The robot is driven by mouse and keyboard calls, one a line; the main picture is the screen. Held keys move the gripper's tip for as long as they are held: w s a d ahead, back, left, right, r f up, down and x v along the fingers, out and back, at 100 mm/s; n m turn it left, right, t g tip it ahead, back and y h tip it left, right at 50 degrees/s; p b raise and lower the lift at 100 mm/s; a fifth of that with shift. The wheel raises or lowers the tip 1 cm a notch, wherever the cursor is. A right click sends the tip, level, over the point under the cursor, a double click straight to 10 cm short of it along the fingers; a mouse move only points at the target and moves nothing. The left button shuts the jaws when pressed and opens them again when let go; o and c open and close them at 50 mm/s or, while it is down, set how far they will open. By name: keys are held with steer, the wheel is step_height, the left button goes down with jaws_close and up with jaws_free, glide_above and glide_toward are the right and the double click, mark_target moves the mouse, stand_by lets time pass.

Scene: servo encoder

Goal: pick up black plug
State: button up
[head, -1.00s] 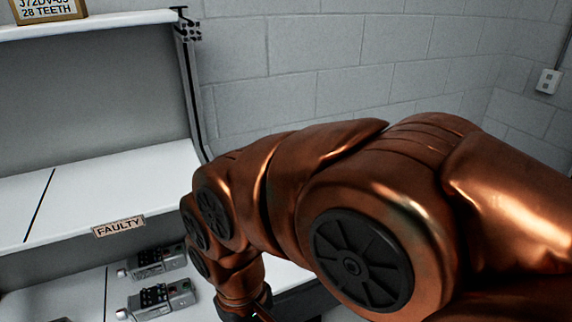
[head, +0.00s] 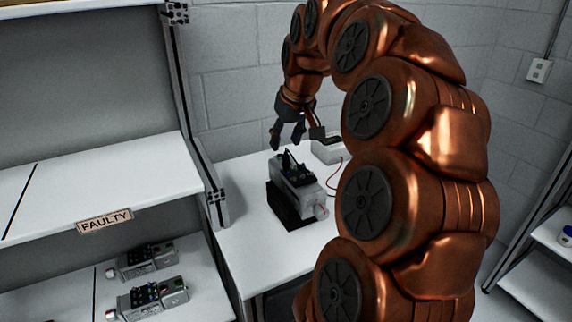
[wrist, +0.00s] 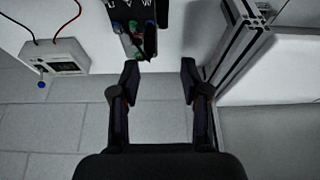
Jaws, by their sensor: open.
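A grey servo unit (head: 303,184) sits in a black holder (head: 283,208) on the white bench. Dark connectors (head: 287,162) stand on its top, with a thin black lead rising from them. In the wrist view, a dark piece (wrist: 150,42) sticks out among coloured connectors at the near end of the unit; it may be the black plug, but it is too small to be sure. My gripper (head: 297,133) is open, just above the unit in the head view. In the wrist view its empty fingers (wrist: 160,72) are spread, with the connectors beyond the fingertips.
A small white box (head: 328,150) with red and black wires is behind the unit; it also shows in the wrist view (wrist: 58,58). A metal shelf post (head: 190,110) stands left of the bench. Shelves labelled FAULTY (head: 104,221) hold similar units (head: 150,296).

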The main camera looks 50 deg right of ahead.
mark_target(286, 155)
steer(key=shift+s+d+p+x, duration=0.1)
steer(key=shift+d+p+x, duration=0.25)
steer(key=shift+x, duration=0.9)
steer(key=shift+s+d+p+x, duration=0.1)
steer(key=shift+p+x, duration=0.4)
steer(key=shift+x, duration=0.8)
steer(key=shift+s+d+p+x, duration=0.1)
steer(key=shift+d+p+x, duration=0.25)
steer(key=shift+x, duration=0.9)
steer(key=shift+a, duration=0.1)
steer(key=shift+c, duration=0.4)
jaws_close()
